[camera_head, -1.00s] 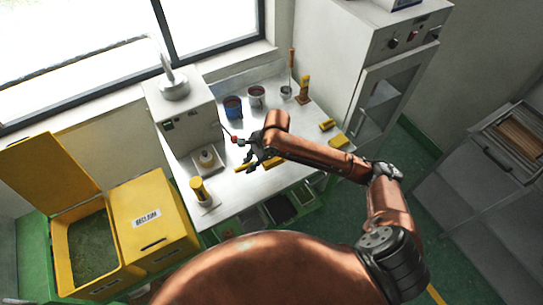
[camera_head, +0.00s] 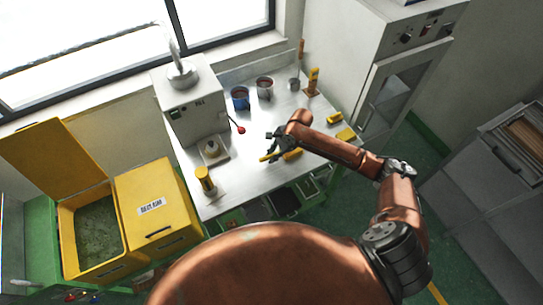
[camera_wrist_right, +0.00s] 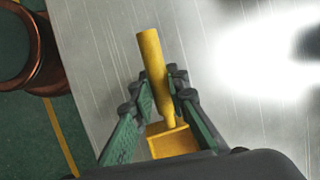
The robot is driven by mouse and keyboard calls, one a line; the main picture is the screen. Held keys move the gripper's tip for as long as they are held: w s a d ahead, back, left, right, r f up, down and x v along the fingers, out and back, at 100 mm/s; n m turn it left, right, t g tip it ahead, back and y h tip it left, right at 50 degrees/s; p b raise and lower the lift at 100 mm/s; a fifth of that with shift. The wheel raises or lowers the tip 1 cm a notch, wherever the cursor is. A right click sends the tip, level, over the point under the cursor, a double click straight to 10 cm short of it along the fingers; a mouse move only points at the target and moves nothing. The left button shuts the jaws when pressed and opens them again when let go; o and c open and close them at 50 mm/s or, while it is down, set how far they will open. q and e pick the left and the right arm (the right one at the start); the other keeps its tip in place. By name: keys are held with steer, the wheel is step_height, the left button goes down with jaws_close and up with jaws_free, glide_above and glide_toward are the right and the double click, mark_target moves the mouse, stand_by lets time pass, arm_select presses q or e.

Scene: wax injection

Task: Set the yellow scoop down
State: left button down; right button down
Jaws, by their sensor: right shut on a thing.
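The yellow scoop (camera_wrist_right: 151,55) is between the fingers of my right gripper (camera_wrist_right: 155,92) in the right wrist view. Its handle points away from the wrist and its wider end (camera_wrist_right: 173,142) lies near the palm. The fingers are shut on it. In the head view, my right gripper (camera_head: 277,146) is over the front middle of the steel table (camera_head: 240,185), with the yellow scoop (camera_head: 268,157) under it. The scoop is low over the tabletop; I cannot tell if it touches. My left gripper is not in view.
A white machine (camera_head: 190,105) with a red-knobbed lever (camera_head: 241,130) stands left of the gripper. A blue pot (camera_head: 240,97) and a grey pot (camera_head: 264,88) stand behind. A yellow-topped item (camera_head: 205,180) stands front left.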

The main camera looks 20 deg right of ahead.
steer(key=c, duration=1.9)
jaws_free()
steer(key=v, duration=1.2)
steer(key=shift+r, duration=0.1)
steer(key=shift+a, duration=0.1)
